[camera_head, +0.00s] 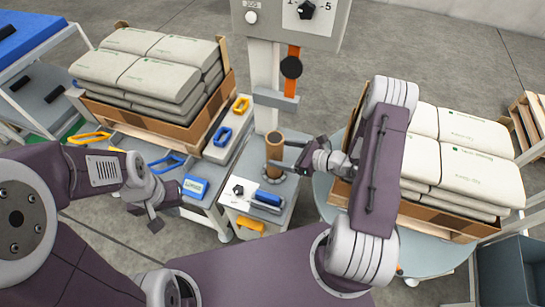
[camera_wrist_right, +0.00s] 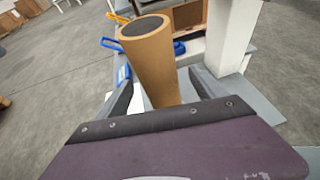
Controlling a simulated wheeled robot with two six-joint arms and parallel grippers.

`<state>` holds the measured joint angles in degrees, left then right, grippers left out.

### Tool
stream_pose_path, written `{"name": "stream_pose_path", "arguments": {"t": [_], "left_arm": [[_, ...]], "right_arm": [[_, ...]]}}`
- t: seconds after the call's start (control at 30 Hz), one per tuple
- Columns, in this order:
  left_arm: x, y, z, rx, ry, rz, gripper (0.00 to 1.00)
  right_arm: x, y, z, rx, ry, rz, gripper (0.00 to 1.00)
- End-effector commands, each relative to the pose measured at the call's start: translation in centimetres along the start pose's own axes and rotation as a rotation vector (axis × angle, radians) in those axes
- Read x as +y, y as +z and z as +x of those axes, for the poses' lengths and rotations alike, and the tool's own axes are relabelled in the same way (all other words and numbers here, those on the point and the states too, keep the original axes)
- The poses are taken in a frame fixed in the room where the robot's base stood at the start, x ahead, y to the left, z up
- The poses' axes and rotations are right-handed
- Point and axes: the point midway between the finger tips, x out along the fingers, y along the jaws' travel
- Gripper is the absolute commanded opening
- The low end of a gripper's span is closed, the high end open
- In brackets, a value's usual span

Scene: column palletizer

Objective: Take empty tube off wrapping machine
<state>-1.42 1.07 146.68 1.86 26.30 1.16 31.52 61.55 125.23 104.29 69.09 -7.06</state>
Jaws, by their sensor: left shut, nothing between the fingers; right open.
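The empty tube (camera_head: 274,148) is a brown cardboard cylinder standing upright on the small grey wrapping machine (camera_head: 240,190) in the middle of the head view. In the right wrist view the tube (camera_wrist_right: 156,60) rises between the two fingers, with its dark open end up. My right gripper (camera_head: 284,156) is open, coming from the right with its fingertips at the tube's sides. Whether either finger touches it I cannot tell. My left gripper (camera_head: 154,216) is shut and empty, low at the left, apart from the tube.
A grey post (camera_head: 264,80) with a control box (camera_head: 297,18) stands just behind the tube. Pallet boxes of stacked sacks stand at left (camera_head: 150,75) and right (camera_head: 455,165). Blue handles (camera_head: 222,137) and yellow handles (camera_head: 241,105) lie nearby. A grey bin (camera_head: 505,268) is at lower right.

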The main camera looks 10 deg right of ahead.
Motion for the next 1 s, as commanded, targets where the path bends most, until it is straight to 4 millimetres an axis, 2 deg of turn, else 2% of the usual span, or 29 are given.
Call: {"name": "stream_pose_path", "arguments": {"t": [0.2,0.4,0.5,0.73,0.9,0.97,1.0], "left_arm": [[0.0,0.0,0.2,0.000,0.000,0.000,0.00],[0.0,0.1,0.6,0.000,0.000,0.000,0.00],[0.0,0.1,0.7,0.000,0.000,0.000,0.00],[0.0,0.1,0.7,0.000,0.000,0.000,0.00],[0.0,0.1,0.7,0.000,0.000,0.000,0.00],[0.0,0.1,0.7,0.000,0.000,0.000,0.00],[0.0,0.1,0.7,0.000,0.000,0.000,0.00]], "right_arm": [[0.1,0.0,1.2,0.000,0.003,-0.002,0.79],[0.4,-0.1,4.8,0.001,0.006,-0.004,0.79],[0.3,-0.1,5.8,0.001,0.004,-0.002,0.79],[0.2,0.0,6.0,0.001,0.001,-0.001,0.79],[0.2,0.0,6.0,0.001,0.002,-0.001,0.32],[0.3,0.0,6.0,0.001,0.002,-0.001,0.15],[0.2,0.0,6.0,0.001,0.002,-0.002,0.11]]}}
